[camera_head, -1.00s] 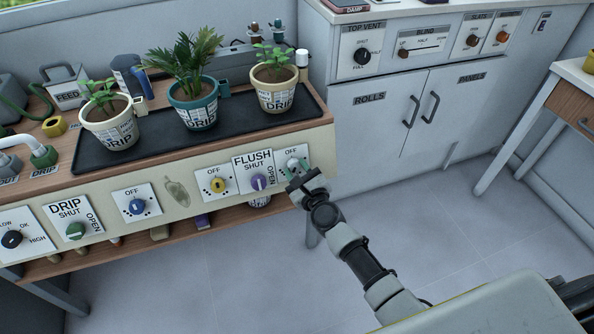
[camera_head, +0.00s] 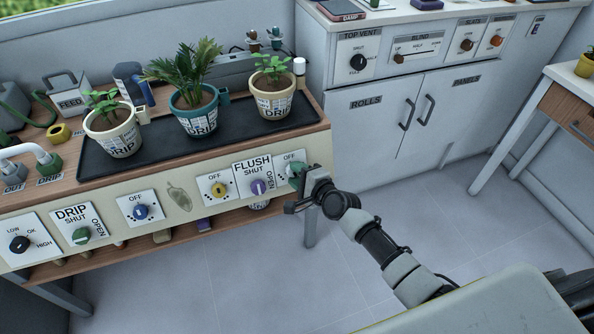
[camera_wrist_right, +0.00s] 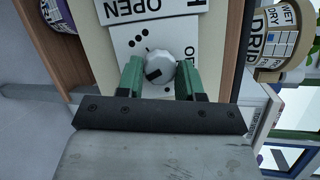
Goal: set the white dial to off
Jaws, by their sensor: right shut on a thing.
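The white dial (camera_wrist_right: 160,66) sits on a white plate (camera_wrist_right: 125,45) marked OFF and dotted. In the wrist view the green fingers of my right gripper (camera_wrist_right: 159,82) are on either side of the dial and shut on it. The dial's dark mark is at its lower left, while the OFF lettering is to its right. In the head view my right gripper (camera_head: 297,174) is at the right end of the bench's front panel and mostly hides the dial. The OFF label shows above it. My left gripper is in neither view.
The purple FLUSH dial (camera_head: 258,187) is close on the left, then the yellow dial (camera_head: 218,189) and blue dial (camera_head: 141,212). Potted plants stand on the black tray (camera_head: 236,127) above. A white cabinet (camera_head: 380,110) stands to the right. The floor in front is clear.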

